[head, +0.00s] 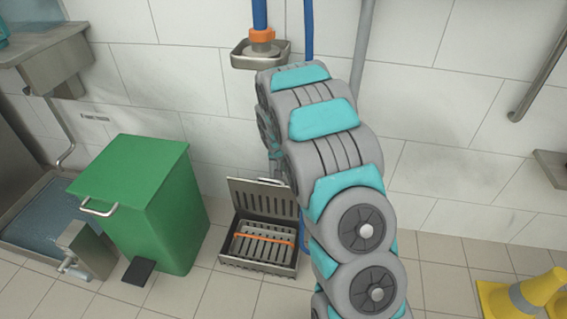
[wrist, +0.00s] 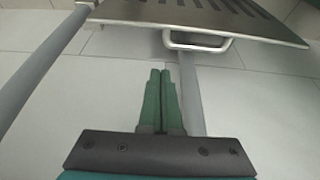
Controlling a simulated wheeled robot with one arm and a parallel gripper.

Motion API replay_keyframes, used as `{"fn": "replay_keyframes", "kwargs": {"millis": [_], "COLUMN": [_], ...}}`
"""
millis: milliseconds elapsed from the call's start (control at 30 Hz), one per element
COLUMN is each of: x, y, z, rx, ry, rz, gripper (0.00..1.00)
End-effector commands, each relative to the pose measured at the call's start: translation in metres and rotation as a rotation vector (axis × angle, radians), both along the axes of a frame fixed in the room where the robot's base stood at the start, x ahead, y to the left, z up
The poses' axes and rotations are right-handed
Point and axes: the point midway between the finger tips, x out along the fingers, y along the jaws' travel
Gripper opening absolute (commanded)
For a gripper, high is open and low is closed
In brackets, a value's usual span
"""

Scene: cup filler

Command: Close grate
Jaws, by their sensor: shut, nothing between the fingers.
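The metal grate (head: 262,198) stands open, tilted up at the back of a floor drain box (head: 243,262). Inside the box lie a slotted grey piece and an orange strip. In the wrist view the slotted grate (wrist: 205,14) fills the top, with a metal loop handle (wrist: 197,46) on its edge. My gripper (wrist: 161,72) has its green fingers together, with nothing between them. The fingertips are a little below the handle in that view, apart from it. In the head view my arm hides the gripper and part of the box's right side.
A green bin (head: 150,200) with a black pedal stands left of the drain box.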

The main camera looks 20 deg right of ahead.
Motion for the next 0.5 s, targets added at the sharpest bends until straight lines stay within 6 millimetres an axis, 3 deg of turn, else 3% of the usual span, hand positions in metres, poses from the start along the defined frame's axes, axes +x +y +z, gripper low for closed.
{"fn": "replay_keyframes", "kwargs": {"millis": [300, 500], "x": [0.013, -0.007], "y": [-0.008, 0.004], "z": [-0.038, -0.035], "rx": [-0.001, -0.001], "ry": [0.003, 0.000], "rz": [-0.001, 0.003], "gripper": [0.00, 0.00]}}
